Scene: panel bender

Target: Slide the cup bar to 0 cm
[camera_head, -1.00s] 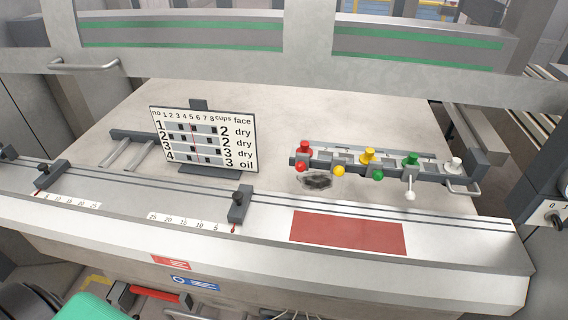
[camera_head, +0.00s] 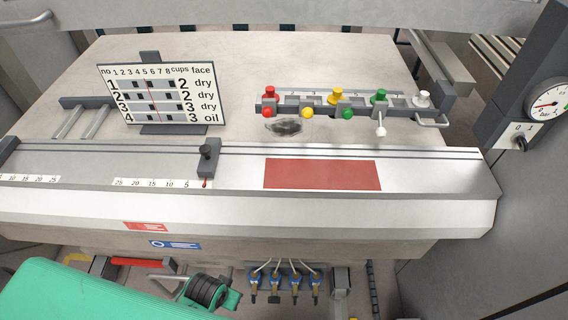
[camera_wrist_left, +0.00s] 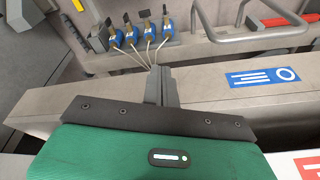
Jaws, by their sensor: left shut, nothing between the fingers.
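The cup bar (camera_head: 350,112) is a dark rail at the back right of the pale table in the head view. It carries red, yellow, green and white knobs and has a grey loop handle (camera_head: 432,122) at its right end. A pale scale strip lies behind it, too small to read. My left gripper (camera_wrist_left: 160,82) is shut and empty in the left wrist view, low by the machine's front edge and well apart from the bar. Its fingertips cannot be made out in the head view. My right gripper is in neither view.
A sign board (camera_head: 160,95) stands left of the bar. A front rail carries a dark stop (camera_head: 208,158) by a scale. A red mat (camera_head: 322,174) lies in front of the bar. Blue valves (camera_head: 284,280) sit below the front edge. A gauge (camera_head: 549,103) stands right.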

